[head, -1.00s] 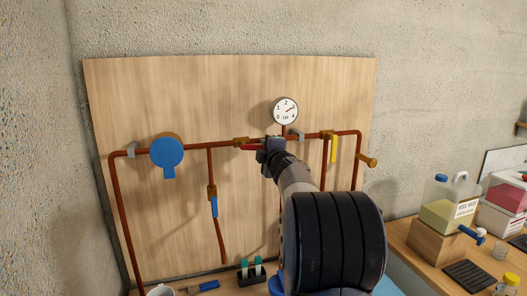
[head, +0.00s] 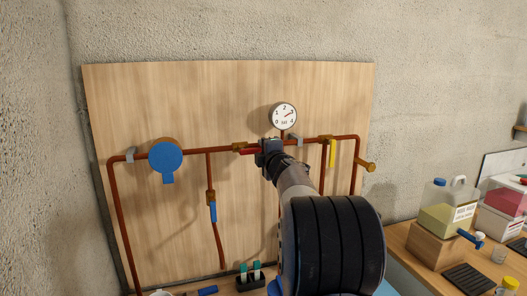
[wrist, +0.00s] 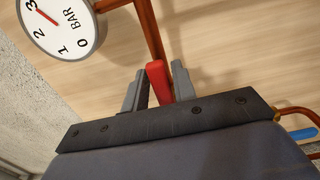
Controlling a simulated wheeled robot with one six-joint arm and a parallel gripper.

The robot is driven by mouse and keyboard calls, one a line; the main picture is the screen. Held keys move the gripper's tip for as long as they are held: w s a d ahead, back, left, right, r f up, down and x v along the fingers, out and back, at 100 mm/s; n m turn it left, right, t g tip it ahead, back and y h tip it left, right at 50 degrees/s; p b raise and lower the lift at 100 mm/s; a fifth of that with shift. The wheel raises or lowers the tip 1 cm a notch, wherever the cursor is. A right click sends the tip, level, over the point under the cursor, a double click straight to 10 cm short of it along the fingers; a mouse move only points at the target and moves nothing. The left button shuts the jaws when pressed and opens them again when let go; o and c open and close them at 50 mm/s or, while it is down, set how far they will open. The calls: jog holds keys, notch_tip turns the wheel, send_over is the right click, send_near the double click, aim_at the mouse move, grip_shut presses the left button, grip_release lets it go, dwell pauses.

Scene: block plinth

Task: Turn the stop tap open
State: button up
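The stop tap's red lever (head: 250,151) lies along the copper pipe, beside a brass body (head: 240,146), in the head view. My gripper (head: 268,150) is at the lever's right part and hides some of it. In the wrist view the red lever (wrist: 159,82) stands between the two grey fingers of my gripper (wrist: 158,88), with a finger close against each side. My gripper looks shut on the lever. The contact at the fingers' lower ends is hidden by my gripper's body.
The round pressure gauge (head: 284,116) sits just above my gripper; it also shows close by in the wrist view (wrist: 62,22). A blue disc (head: 166,156), a blue-handled tap (head: 213,212) and a yellow lever (head: 333,153) are on the board (head: 180,100). A bench (head: 425,262) with containers stands right.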

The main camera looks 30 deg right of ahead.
jog(key=shift+o, duration=1.1)
jog(key=b+v, duration=0.1)
jog(key=v, duration=0.9)
jog(key=shift+s+b, duration=0.4)
jog(key=p+x, duration=0.2)
jog(key=x, duration=0.9)
jog(key=shift+a, duration=0.15)
jog(key=shift+s, duration=0.1)
